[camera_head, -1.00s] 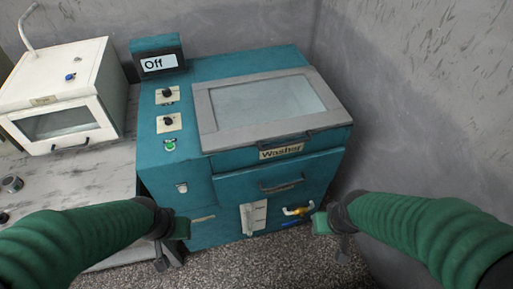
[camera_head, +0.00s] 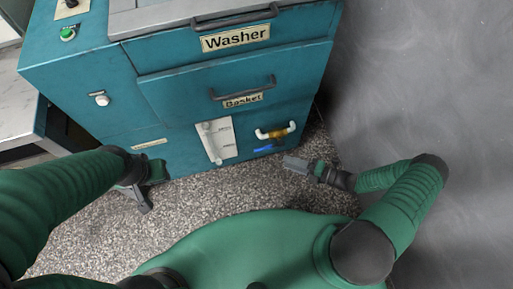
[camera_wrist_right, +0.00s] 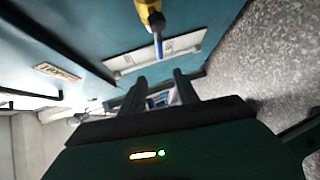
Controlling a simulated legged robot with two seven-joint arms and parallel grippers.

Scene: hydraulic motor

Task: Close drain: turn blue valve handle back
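The drain valve has a yellow body (camera_head: 278,134) and a blue handle (camera_head: 264,149), low on the front of the teal washer (camera_head: 185,115). The handle lies roughly level below the white pipe (camera_head: 262,134). My right gripper (camera_head: 289,163) is just below and right of the handle, apart from it. In the right wrist view, its two dark fingers (camera_wrist_right: 158,86) are open and nothing shows held between them. The blue handle (camera_wrist_right: 158,44) and yellow body (camera_wrist_right: 153,14) show beyond the fingertips there.
A white level gauge panel (camera_head: 217,140) is left of the valve. The basket drawer handle (camera_head: 243,90) sticks out above it. A grey wall (camera_head: 420,90) closes the right side. The speckled floor (camera_head: 210,195) before the washer is clear.

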